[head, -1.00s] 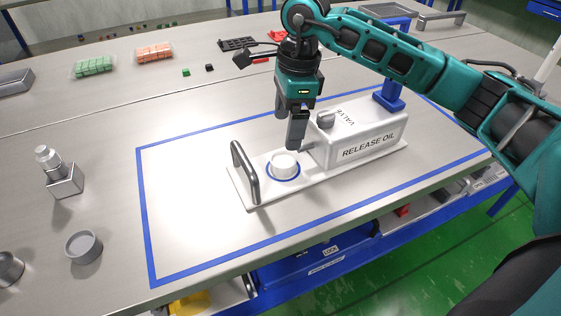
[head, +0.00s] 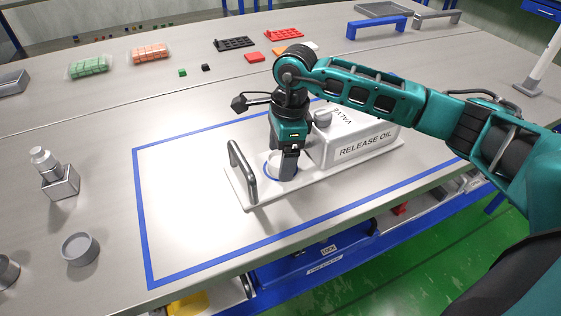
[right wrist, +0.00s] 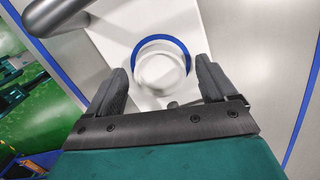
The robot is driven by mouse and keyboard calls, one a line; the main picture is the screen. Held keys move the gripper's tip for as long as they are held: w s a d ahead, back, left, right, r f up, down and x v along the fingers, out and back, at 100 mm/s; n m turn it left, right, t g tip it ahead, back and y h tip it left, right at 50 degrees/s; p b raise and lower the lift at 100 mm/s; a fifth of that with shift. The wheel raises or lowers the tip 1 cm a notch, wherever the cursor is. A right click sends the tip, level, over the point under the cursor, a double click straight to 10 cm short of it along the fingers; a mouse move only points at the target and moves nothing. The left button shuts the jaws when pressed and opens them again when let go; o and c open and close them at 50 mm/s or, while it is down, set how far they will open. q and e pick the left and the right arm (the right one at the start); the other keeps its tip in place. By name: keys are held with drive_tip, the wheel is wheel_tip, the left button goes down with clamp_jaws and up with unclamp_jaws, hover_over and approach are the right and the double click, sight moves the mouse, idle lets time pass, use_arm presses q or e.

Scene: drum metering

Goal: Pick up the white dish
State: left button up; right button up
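The white dish (right wrist: 160,72) shows in the right wrist view as a round, slightly blurred shape inside a blue ring (right wrist: 162,39) on the white base of the oil-release unit. My right gripper (right wrist: 163,80) is open there, with one finger on each side of the dish and a gap on both sides. In the head view my right gripper (head: 282,172) points down over the ring and hides most or all of the dish. My left gripper is not in view.
The unit's grey handle (head: 242,172) stands left of my right gripper. The "RELEASE OIL" box (head: 355,140) with its valve knob (head: 323,118) stands right. A grey dish (head: 80,249) and a metal block with a knobbed weight (head: 60,183) stand left. Blue tape (head: 145,225) outlines the area.

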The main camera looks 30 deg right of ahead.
drive_tip(key=c, duration=1.1)
drive_tip(key=shift+o, duration=0.2)
